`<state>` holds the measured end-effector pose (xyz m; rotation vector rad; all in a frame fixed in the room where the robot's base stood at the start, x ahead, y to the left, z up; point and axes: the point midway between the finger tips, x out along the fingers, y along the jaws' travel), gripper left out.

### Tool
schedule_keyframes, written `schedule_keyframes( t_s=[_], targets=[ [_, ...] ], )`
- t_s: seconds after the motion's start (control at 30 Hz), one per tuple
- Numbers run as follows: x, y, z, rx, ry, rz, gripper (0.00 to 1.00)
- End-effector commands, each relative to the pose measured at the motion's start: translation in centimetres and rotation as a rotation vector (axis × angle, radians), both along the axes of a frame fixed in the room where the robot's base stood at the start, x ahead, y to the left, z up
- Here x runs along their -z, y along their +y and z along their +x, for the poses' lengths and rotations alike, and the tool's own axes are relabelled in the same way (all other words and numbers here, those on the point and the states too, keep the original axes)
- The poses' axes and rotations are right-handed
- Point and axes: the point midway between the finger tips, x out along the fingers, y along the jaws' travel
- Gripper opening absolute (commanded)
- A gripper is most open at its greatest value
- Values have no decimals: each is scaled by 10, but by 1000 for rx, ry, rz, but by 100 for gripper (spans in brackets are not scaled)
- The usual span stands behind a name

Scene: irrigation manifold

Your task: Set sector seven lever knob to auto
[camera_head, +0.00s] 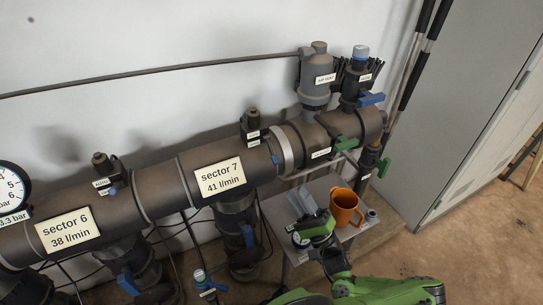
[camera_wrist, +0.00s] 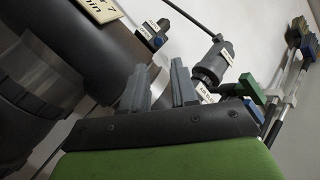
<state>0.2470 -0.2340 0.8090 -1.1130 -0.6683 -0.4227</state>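The sector 7 label (camera_head: 220,177) is on the big horizontal pipe. A small dark valve unit (camera_head: 252,121) with white tags stands on the pipe above it. A small blue lever (camera_head: 275,159) is on the pipe's right side below that unit; its setting is too small to read. In the wrist view, a tagged unit with a blue part (camera_wrist: 157,38) shows beyond the fingers, near a label's corner. My gripper (camera_head: 302,202) is open and empty, in front of and below the pipe, apart from the lever. Its two grey fingers (camera_wrist: 160,85) stand apart in the wrist view.
An orange mug (camera_head: 345,207) stands on a small table (camera_head: 274,207) beside my gripper. The sector 6 label (camera_head: 68,230) is farther left on the pipe. A grey air vent (camera_head: 316,80) and green handles (camera_head: 345,144) are at the right. A grey cabinet (camera_head: 475,110) bounds the right side.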

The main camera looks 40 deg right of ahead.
Motion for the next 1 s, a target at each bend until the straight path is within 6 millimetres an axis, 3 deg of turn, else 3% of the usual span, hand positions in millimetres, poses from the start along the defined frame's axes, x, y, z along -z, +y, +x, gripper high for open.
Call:
schedule_keyframes(
  t_s=[0.5,0.9,1.0],
  targets=[
    [-83,5,91,-9,1,-4,28],
    [-93,4,102,-6,3,-2,28],
    [-93,4,102,-6,3,-2,13]
  ],
)
